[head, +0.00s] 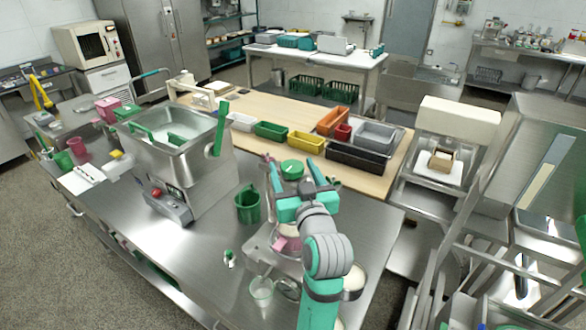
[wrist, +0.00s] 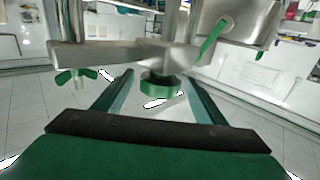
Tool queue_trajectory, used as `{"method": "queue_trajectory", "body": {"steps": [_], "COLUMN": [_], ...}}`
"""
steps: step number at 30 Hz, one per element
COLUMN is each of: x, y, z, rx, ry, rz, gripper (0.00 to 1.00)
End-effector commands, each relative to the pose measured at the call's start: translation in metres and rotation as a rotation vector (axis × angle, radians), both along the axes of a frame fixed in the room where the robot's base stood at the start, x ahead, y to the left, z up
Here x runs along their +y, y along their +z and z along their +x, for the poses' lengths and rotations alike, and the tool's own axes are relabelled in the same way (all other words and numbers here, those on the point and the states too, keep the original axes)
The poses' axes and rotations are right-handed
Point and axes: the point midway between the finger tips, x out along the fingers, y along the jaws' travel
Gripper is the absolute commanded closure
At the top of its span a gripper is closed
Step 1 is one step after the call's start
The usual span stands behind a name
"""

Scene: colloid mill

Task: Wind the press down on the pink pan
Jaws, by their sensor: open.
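My gripper (head: 293,165) is open, its two teal fingers pointing away from my body over the steel bench. A round green knob (head: 292,171) shows between the fingers. In the wrist view the green knob (wrist: 160,88) sits under a metal crossbar (wrist: 125,54), between the open fingers (wrist: 158,92); I see a gap on each side. A green wing nut (wrist: 76,76) is at the bar's left end. The pink pan (head: 287,245) is low beside my forearm on a metal base, partly hidden by my arm. Contact between the press and the pan cannot be seen.
A steel tank (head: 175,140) with green handles stands to the left. A green jug (head: 248,205) is just left of my arm. A clear beaker (head: 262,290) is near the front edge. Colored bins (head: 305,142) line the wooden table behind.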

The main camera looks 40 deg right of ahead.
Motion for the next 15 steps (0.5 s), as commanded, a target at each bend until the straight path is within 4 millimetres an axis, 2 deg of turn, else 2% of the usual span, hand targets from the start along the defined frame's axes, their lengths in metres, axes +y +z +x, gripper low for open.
{"method": "queue_trajectory", "body": {"steps": [11, 12, 15], "x": [-0.0034, -0.0035, -0.0037], "y": [-0.0002, -0.0003, -0.0003], "z": [0.0063, 0.0061, 0.0061], "rx": [0.001, 0.001, 0.001], "ry": [-0.002, -0.002, -0.002], "rz": [0.0, 0.0, 0.0], "gripper": [0.35, 0.37, 0.61]}}
